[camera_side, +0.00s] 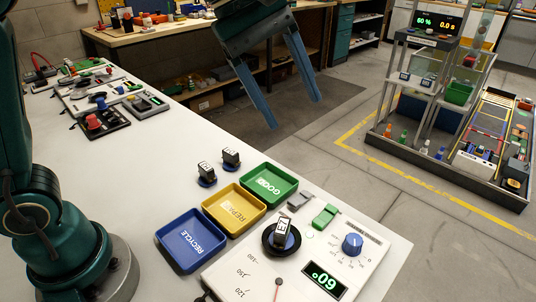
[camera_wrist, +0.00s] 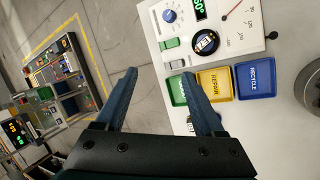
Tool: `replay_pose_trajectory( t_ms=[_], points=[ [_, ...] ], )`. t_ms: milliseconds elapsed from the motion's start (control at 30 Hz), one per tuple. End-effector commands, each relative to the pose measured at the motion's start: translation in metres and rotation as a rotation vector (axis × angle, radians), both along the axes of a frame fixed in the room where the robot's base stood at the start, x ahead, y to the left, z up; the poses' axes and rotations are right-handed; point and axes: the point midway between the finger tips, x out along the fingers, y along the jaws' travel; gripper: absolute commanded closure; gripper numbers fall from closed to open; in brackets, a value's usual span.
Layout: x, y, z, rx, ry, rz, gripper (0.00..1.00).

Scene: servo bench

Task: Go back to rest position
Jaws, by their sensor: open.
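My gripper (camera_side: 292,110) is raised above the far edge of the bench, with its two blue fingers spread apart and nothing between them. In the wrist view the open fingers (camera_wrist: 160,85) reach out over the floor and the bench's edge. The white bench (camera_side: 130,165) lies below and to the left of the gripper in the side view. No object touches the gripper.
Green (camera_side: 268,184), yellow (camera_side: 234,208) and blue (camera_side: 191,240) trays stand empty. Two small servos (camera_side: 231,158) stand behind them. A servo labelled E7 (camera_side: 281,236) sits on the test panel (camera_side: 245,270), whose display (camera_side: 324,280) is lit. Floor space is free beyond the bench.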

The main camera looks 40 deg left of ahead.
Motion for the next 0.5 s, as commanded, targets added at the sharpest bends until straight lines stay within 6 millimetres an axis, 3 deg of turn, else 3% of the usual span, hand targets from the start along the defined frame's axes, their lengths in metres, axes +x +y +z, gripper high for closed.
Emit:
replay_pose_trajectory(
  t_ms=[100, 267, 500],
  points=[
    [-0.026, 0.021, 0.009, 0.073, -0.089, -0.069, 0.3],
    [-0.062, 0.045, 0.005, 0.197, -0.191, -0.194, 0.3],
    [-0.118, 0.078, -0.031, 0.445, -0.304, -0.466, 0.3]
  ],
)
